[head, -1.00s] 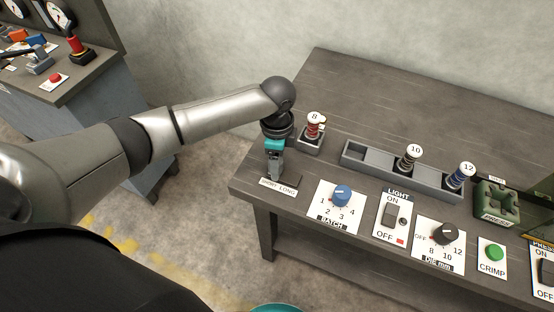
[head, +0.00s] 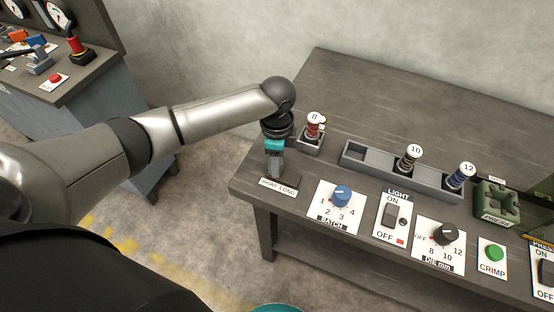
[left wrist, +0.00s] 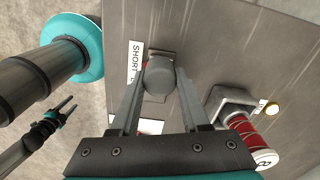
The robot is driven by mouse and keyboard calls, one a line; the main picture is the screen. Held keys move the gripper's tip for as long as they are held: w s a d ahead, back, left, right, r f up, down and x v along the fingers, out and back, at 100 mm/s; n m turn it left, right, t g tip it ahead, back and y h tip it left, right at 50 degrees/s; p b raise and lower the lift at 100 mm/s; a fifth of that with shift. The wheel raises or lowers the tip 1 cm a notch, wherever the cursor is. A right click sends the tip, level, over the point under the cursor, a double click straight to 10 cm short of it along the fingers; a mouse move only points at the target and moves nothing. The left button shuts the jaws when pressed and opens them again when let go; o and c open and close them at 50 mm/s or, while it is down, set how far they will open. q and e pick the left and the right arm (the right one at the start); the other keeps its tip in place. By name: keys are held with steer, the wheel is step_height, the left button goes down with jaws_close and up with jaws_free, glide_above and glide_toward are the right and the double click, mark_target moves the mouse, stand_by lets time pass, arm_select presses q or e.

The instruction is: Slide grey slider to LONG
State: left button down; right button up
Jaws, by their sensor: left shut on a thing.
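The grey slider (left wrist: 159,76) shows as a rounded grey knob in the left wrist view. My left gripper (head: 275,175) is shut on it, with one finger (left wrist: 186,96) on each side of the knob. In the head view the gripper hides the knob. The SHORT/LONG label (head: 278,188) lies along the front of the slider's base, SHORT at the left and LONG at the right. In the left wrist view a finger covers part of the label (left wrist: 135,62). My right gripper (left wrist: 71,104) is small at the left of the left wrist view, with its fingers apart and empty.
A red spool (head: 313,129) marked 8 stands in a grey holder close behind the slider, near my left gripper. The blue BATCH knob (head: 342,195) is to the right. A grey tray (head: 378,163) holds spools 10 and 12. The bench is bare behind them.

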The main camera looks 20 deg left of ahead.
mark_target(295, 179)
arm_select(q)
steer(key=shift+d, duration=0.1)
stand_by(0.5)
steer(key=d+p, duration=0.1)
steer(key=d, duration=0.3)
steer(key=shift+d+p, duration=0.25)
steer(key=shift+p, duration=0.1)
steer(key=shift+s+d, duration=0.1)
steer(key=shift+d, duration=0.1)
steer(key=shift+c, duration=1.9)
jaws_free()
step_height(295, 179, up, 15)
steer(key=p, duration=0.3)
